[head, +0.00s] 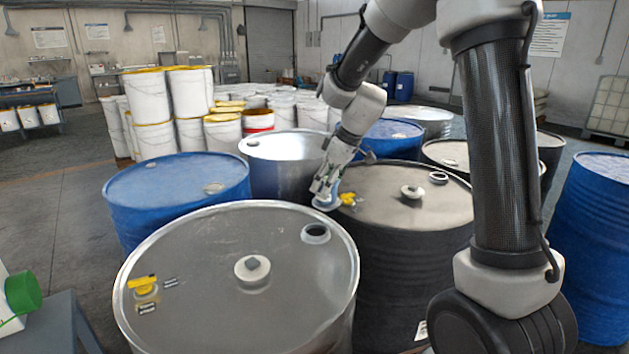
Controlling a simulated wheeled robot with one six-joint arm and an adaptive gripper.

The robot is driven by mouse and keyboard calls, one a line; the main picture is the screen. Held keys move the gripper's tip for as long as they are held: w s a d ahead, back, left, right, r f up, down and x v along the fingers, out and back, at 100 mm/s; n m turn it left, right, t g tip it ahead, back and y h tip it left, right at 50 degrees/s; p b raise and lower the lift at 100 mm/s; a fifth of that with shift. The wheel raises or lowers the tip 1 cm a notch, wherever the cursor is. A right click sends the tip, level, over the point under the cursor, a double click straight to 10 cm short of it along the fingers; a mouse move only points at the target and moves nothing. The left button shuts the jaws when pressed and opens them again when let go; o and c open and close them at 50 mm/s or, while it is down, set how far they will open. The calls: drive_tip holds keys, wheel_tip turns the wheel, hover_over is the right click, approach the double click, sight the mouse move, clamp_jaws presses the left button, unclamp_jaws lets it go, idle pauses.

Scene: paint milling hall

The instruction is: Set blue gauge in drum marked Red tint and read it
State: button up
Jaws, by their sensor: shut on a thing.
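My gripper (324,189) is shut on a small blue thing (328,204), which looks like the blue gauge. It is at the left edge of the black drum's lid, beside a yellow fitting (348,199). Most of the gauge is hidden by my fingers, and I cannot tell whether it touches the lid. The black drum (400,260) has an open hole (439,178) towards its far right and a pale cap (412,192). The steel drum (200,240) in front has an open hole (316,233) at its right. No drum marking is readable, so I cannot tell which is Red tint.
Blue drums stand at left (170,190) and right (600,250); another steel drum (285,150) stands behind. The front lid carries a yellow fitting (143,285) and a pale cap (252,268). White buckets (188,95) are stacked behind. Floor at left (50,205) is clear.

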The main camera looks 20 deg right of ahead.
sight(315, 205)
drive_tip(key=a+n, duration=0.1)
drive_tip(key=s+a+r+n, duration=0.1)
drive_tip(key=shift+a+r+n+g+y, duration=0.15)
drive_tip(key=shift+a+n+g+y, duration=0.15)
drive_tip(key=shift+a+n+g, duration=0.1)
drive_tip(key=shift+s+a+n, duration=0.2)
drive_tip(key=shift+n, duration=0.1)
drive_tip(key=shift+f, duration=2.5)
drive_tip(key=shift+f, duration=0.2)
drive_tip(key=shift+f, duration=0.5)
drive_tip(key=shift+f, duration=1)
drive_tip(key=o, duration=1.3)
drive_tip(key=shift+s, duration=0.1)
